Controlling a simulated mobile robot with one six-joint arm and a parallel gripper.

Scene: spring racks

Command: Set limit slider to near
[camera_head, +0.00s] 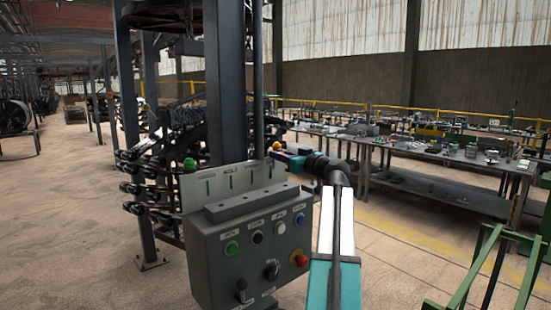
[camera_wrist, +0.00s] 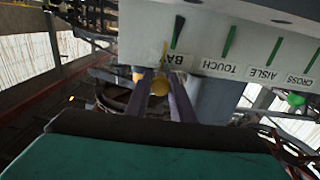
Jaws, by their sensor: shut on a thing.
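A grey control box (camera_head: 245,250) carries an upright light panel (camera_head: 222,190) with several vertical slots. An orange-yellow knob (camera_head: 277,146) is at the panel's right end; it also shows in the wrist view (camera_wrist: 160,84). My gripper (camera_head: 280,154) comes in from the right, its two dark fingers (camera_wrist: 164,82) shut on this knob. Part of the knob is hidden by the fingers. A green knob (camera_head: 190,164) is at the panel's left end. No label reading "limit" or "near" is legible, so I cannot tell the slider's setting.
The box front has a green button (camera_head: 231,248), a red button (camera_head: 302,260) and two black levers. A dark steel column (camera_head: 226,80) stands close behind the panel. A long workbench (camera_head: 440,155) is at the right; green metal framing (camera_head: 480,265) is at front right.

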